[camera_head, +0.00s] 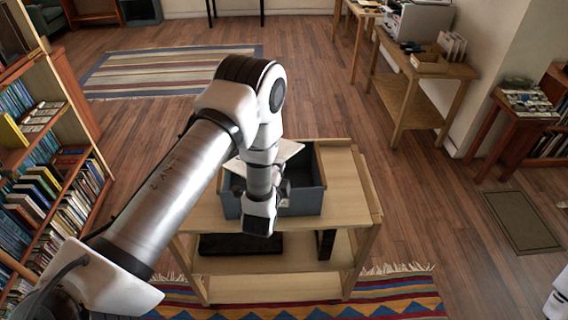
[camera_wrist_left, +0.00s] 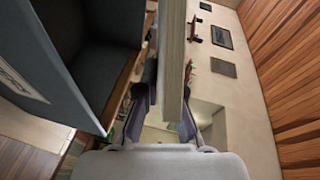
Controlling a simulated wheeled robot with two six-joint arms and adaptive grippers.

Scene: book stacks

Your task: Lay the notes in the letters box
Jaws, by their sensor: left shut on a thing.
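The blue-grey letters box (camera_head: 305,203) stands open at the top on a wooden trolley (camera_head: 345,182). My left gripper (camera_head: 283,188) is at the box, largely hidden by its own wrist. The notes (camera_head: 284,152), a pale flat piece, show tilted over the box's opening behind my arm. In the left wrist view the gripper (camera_wrist_left: 163,112) is shut on the notes (camera_wrist_left: 172,55), seen edge-on between the fingers. The box (camera_wrist_left: 75,70) with a pale label fills the left of that view, apart from the notes. My right gripper is out of view.
A dark flat thing (camera_head: 240,244) lies on the trolley's lower shelf. A bookcase (camera_head: 75,135) stands at left, and a wooden table (camera_head: 420,75) at upper right. A patterned rug (camera_head: 390,297) lies in front.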

